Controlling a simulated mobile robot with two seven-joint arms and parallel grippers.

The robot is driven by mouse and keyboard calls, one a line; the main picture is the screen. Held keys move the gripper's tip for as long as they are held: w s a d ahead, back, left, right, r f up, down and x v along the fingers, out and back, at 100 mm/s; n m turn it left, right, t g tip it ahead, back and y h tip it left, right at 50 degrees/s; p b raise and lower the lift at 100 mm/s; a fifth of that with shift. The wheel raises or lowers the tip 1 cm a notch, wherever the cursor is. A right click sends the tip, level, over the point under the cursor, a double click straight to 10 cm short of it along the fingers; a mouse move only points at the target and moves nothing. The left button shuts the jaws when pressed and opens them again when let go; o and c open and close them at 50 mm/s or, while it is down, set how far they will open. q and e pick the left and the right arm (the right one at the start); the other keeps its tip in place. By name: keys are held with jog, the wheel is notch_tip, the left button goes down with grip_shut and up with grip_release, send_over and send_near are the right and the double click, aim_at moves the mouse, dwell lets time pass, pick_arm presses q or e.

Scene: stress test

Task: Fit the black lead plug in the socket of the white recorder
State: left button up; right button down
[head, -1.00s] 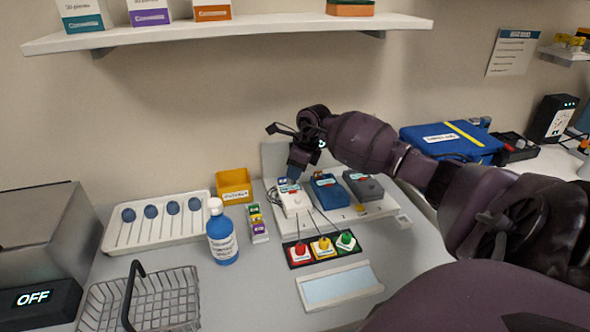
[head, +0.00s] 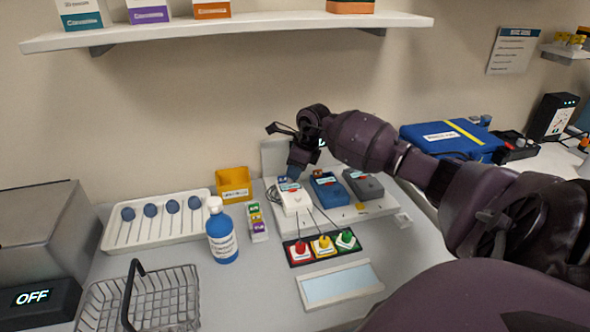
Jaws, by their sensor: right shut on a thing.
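The white recorder (head: 293,200) stands at the left end of a white board, beside a blue recorder (head: 329,190) and a dark grey one (head: 362,186). My right gripper (head: 291,177) points down at the rear of the white recorder. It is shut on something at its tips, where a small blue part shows. The black lead plug cannot be made out; the gripper hides that spot, and I cannot tell whether it sits in the socket. A dark cable (head: 272,193) lies coiled at the recorder's left side. My left gripper is not in view.
Red, yellow and green stands (head: 322,246) sit in front of the recorders. A blue bottle (head: 222,236), a yellow bin (head: 234,185), a white tray (head: 113,240) and a wire basket (head: 148,300) stand to the left. A shelf (head: 230,28) runs above.

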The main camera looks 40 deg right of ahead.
jog(key=shift+r, duration=0.25)
dwell(5.8)
jog(key=shift+b, duration=0.3)
dwell(0.7)
jog(key=c, duration=1.4)
grip_release()
jog(key=shift+o, duration=0.2)
jog(key=shift+r, duration=0.1)
jog(key=shift+r+p, duration=0.4)
jog(key=shift+r, duration=0.65)
